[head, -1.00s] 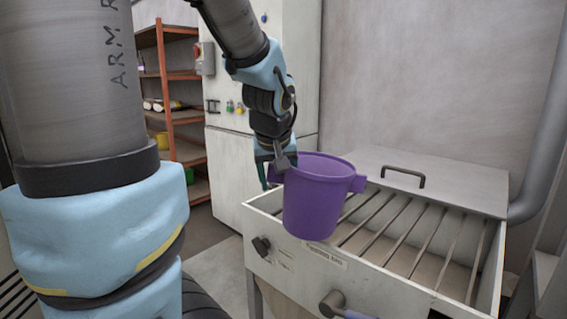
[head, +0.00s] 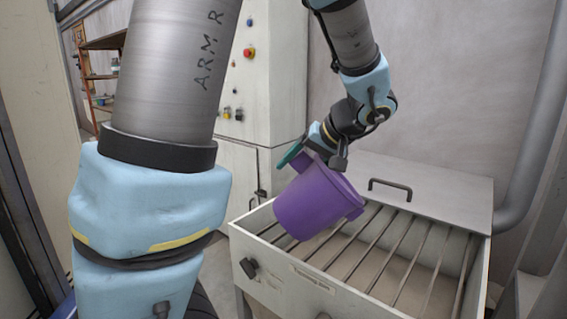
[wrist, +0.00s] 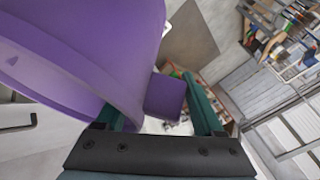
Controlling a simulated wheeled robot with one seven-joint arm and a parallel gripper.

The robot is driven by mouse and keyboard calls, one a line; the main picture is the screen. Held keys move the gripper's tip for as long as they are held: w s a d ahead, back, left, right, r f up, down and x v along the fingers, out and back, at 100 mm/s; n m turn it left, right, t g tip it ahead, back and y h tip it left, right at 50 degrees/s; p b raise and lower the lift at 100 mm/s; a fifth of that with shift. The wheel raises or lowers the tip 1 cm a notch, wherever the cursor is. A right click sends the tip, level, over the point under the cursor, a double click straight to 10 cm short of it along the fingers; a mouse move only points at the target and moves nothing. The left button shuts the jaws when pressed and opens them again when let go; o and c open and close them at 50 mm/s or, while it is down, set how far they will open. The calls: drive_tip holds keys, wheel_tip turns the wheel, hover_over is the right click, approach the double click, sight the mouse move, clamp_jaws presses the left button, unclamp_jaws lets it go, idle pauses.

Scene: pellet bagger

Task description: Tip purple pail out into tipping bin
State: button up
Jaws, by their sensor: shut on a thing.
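The purple pail (head: 308,203) hangs tilted over the left part of the tipping bin (head: 315,285), its base towards the lower left and its rim towards the upper right. Its opening faces away, so its contents are hidden. My gripper (head: 313,162) is at the upper rim, shut on the pail's side lug. In the wrist view, the pail (wrist: 85,50) fills the left, with its lug (wrist: 165,97) between the teal fingers of my gripper (wrist: 160,115). The bin has bars across its open top. No falling material shows.
A grey lid with a black handle (head: 390,187) covers the bin's back. A white cabinet (head: 265,90) with buttons stands behind at left. A grey pipe (head: 540,130) runs down the wall at right. Orange shelves (head: 100,75) stand far left.

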drive_tip(key=shift+d+r+m+t+y+p, duration=0.3)
drive_tip(key=shift+d+r+y+p, duration=0.6)
drive_tip(key=shift+d+p, duration=0.2)
drive_tip(key=d+m+y, duration=0.1)
drive_tip(key=d+y, duration=0.1)
drive_tip(key=d, duration=0.1)
drive_tip(key=d+f+m+t+y+p, duration=0.1)
drive_tip(key=d+y, duration=0.1)
drive_tip(key=d, duration=0.1)
drive_tip(key=d+f+t+y, duration=0.1)
drive_tip(key=d+y, duration=0.2)
drive_tip(key=shift+s+d+f+m, duration=0.15)
drive_tip(key=shift+d+f+m, duration=0.05)
drive_tip(key=shift+d+m, duration=0.2)
drive_tip(key=shift+d+m+t+y, duration=0.3)
drive_tip(key=shift+d+y, duration=0.2)
drive_tip(key=shift+d, duration=0.1)
